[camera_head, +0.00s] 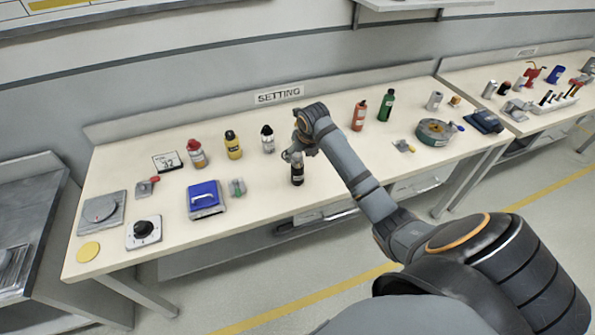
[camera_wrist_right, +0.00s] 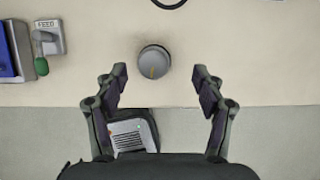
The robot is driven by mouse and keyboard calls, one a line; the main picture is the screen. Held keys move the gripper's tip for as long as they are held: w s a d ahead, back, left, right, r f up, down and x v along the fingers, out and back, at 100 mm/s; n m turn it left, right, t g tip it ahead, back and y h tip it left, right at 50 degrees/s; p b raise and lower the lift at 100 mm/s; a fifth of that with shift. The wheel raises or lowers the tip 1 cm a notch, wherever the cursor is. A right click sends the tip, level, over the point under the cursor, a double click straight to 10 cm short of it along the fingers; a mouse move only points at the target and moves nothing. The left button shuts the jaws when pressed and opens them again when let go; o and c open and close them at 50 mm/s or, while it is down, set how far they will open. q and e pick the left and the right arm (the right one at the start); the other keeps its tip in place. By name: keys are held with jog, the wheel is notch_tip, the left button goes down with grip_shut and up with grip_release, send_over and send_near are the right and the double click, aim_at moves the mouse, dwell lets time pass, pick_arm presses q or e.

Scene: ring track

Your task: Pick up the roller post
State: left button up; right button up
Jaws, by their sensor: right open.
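A dark upright post (camera_head: 297,174) with a pale label stands near the front edge of the bench; I take it for the roller post. My right gripper (camera_head: 298,153) is right above and behind the post in the head view. In the wrist view the right gripper (camera_wrist_right: 159,72) is open, with its fingertips apart on either side of the top and no contact visible. My left gripper is not in view.
A FEED lever unit (camera_wrist_right: 47,40) with a green knob and a blue-topped box (camera_head: 205,196) stand left of the post. Several bottles, including a yellow one (camera_head: 233,145), line the back. The bench (camera_head: 335,185) is clear just right of the post.

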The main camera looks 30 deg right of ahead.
jog(key=shift+x, duration=0.9)
jog(key=shift+w+f, duration=0.2)
jog(key=shift+w, duration=0.05)
jog(key=x, duration=0.2)
jog(key=p+x, duration=0.1)
jog(key=x, duration=0.1)
jog(key=shift+w+a+f, duration=0.25)
jog(key=shift+w, duration=0.05)
jog(key=shift+r, duration=0.1)
jog(key=c, duration=1.5)
jog(key=shift+o, duration=0.2)
jog(key=shift+r, duration=0.1)
jog(key=shift+r, duration=0.35)
jog(key=s+d+r+b, duration=0.2)
jog(key=s+r, duration=1)
jog(key=s, duration=0.1)
jog(key=shift+s+d+b, duration=0.3)
jog(key=shift+s+d, duration=0.05)
jog(key=shift+s, duration=0.05)
